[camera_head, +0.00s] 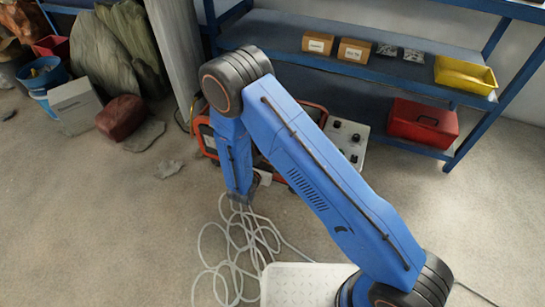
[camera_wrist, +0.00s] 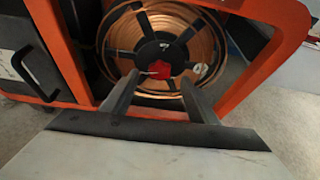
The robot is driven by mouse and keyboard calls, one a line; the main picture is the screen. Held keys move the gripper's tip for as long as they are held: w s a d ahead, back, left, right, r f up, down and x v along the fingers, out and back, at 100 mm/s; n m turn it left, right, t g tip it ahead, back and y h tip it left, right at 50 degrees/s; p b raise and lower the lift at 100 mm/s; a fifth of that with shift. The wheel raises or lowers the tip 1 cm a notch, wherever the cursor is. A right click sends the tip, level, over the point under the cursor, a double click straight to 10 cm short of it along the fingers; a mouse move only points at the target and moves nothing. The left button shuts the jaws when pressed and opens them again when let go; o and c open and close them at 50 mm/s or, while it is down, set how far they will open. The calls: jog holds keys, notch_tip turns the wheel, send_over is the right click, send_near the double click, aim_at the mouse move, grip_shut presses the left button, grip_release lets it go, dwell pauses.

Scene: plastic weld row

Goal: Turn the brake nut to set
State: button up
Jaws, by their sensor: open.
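In the wrist view a red brake nut (camera_wrist: 160,69) sits at the black hub of a copper-coloured wire spool (camera_wrist: 112,32). The spool is inside an orange-framed machine (camera_wrist: 292,22). My gripper (camera_wrist: 160,82) is open and empty, its two dark fingers pointing at the hub, one on each side of the nut's position in the picture. I cannot tell how far short of the nut the fingertips are. A small pale piece (camera_wrist: 200,70) shows right of the nut. In the head view the orange machine (camera_head: 207,138) is mostly hidden behind my arm, and the nut is hidden.
A grey panel with knobs (camera_head: 348,140) stands right of the machine. A blue shelf (camera_head: 400,68) holds boxes, a yellow bin (camera_head: 465,75) and a red toolbox (camera_head: 423,122). Pale hose (camera_head: 235,250) lies coiled on the floor.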

jog(key=shift+x, duration=2.85)
jog(key=c, duration=1)
